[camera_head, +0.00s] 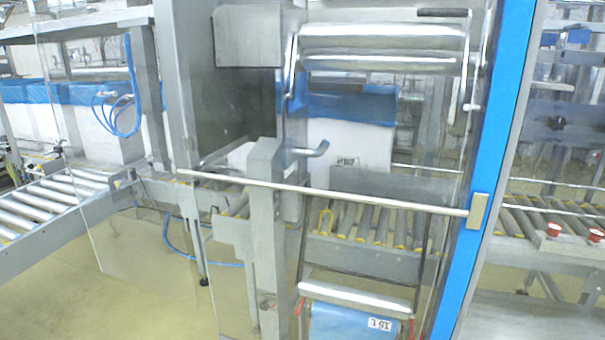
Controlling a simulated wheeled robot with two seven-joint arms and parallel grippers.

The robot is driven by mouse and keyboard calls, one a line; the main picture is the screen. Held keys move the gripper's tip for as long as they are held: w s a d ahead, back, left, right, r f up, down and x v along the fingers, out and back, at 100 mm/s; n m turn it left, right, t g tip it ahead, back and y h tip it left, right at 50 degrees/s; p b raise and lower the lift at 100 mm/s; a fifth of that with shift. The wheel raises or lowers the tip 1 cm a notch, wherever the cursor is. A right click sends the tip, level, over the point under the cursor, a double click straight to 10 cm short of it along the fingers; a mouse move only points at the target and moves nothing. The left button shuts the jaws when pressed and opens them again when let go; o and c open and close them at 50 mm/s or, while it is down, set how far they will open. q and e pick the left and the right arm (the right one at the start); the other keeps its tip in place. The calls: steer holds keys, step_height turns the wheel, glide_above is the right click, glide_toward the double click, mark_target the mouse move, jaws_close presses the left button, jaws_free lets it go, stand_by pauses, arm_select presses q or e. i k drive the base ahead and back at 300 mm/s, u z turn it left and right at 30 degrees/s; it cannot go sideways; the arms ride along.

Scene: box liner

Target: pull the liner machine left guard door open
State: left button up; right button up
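The liner machine (262,205) fills the middle of the head view, behind clear guard panels. A tall blue post (487,150) stands slightly tilted right of centre, with a small beige block (477,210) on it. A thin pale bar (330,192) runs across the front from the left frame to near this block. The clear panel's edges are faint, so I cannot tell exactly where the left guard door ends or whether it is fully shut. Neither of my grippers shows in this view.
A roller conveyor (55,200) enters from the left, and more rollers (372,222) run behind the bar. Red buttons (556,230) sit at the right. A blue liner roll (352,322) hangs low in the middle. Floor (140,290) is visible at lower left.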

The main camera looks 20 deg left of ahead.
mark_target(446, 210)
steer(key=k, duration=0.65)
steer(key=u, duration=0.95)
steer(key=i, duration=1.5)
steer(key=z, duration=0.5)
